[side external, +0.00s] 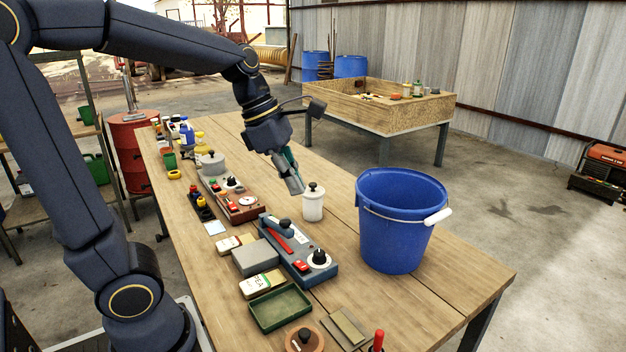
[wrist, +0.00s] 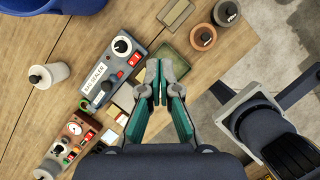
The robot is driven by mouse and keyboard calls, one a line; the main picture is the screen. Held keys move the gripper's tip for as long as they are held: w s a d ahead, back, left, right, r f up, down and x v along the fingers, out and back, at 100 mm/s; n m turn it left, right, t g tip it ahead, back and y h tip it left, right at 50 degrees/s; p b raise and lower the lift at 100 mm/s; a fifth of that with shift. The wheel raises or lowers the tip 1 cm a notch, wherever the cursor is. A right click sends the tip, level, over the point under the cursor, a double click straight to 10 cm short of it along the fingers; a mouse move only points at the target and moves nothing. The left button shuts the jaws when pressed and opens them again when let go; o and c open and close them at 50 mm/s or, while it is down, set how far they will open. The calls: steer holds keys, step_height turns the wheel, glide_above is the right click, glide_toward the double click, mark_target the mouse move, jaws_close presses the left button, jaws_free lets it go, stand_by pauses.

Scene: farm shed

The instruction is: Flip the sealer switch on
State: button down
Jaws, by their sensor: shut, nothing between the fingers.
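The bag sealer (side external: 325,274) is a long blue-grey box on the wooden table, with a dark lever arm, a red strip, a black knob and a red switch (side external: 302,266). In the wrist view the sealer (wrist: 112,72) carries a label reading "BAG SEALER", and its red switch (wrist: 135,60) sits beside the knob. I cannot tell which way the switch is tipped. My gripper (side external: 297,189) is shut and empty, held above the table and apart from the switch. In the wrist view its closed fingertips (wrist: 159,66) appear just right of the switch.
A white lidded jar (side external: 313,206) and a blue bucket (side external: 392,225) stand right of the sealer. A brown control box (side external: 240,211) with a red switch lies beyond it. A grey block (side external: 254,258), a tin (side external: 262,284) and a green tray (side external: 280,308) crowd its left and near sides.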

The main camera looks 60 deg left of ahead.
steer(key=w+a+f+n+g, duration=0.2)
steer(key=w+a+f+n, duration=0.35)
steer(key=n, duration=0.25)
steer(key=n+g, duration=0.1)
glide_above(302, 266)
steer(key=a, duration=0.3)
steer(key=shift+y, duration=0.4)
step_height(302, 266, down, 6)
steer(key=shift+r, duration=0.15)
steer(key=d+f, duration=0.1)
steer(key=f, duration=0.3)
steer(key=d+f, duration=0.1)
steer(key=f, duration=0.8)
steer(key=shift+d+f, duration=0.4)
steer(key=shift+d+f+y, duration=0.15)
steer(key=shift+f+y, duration=0.15)
steer(key=shift+y, duration=0.1)
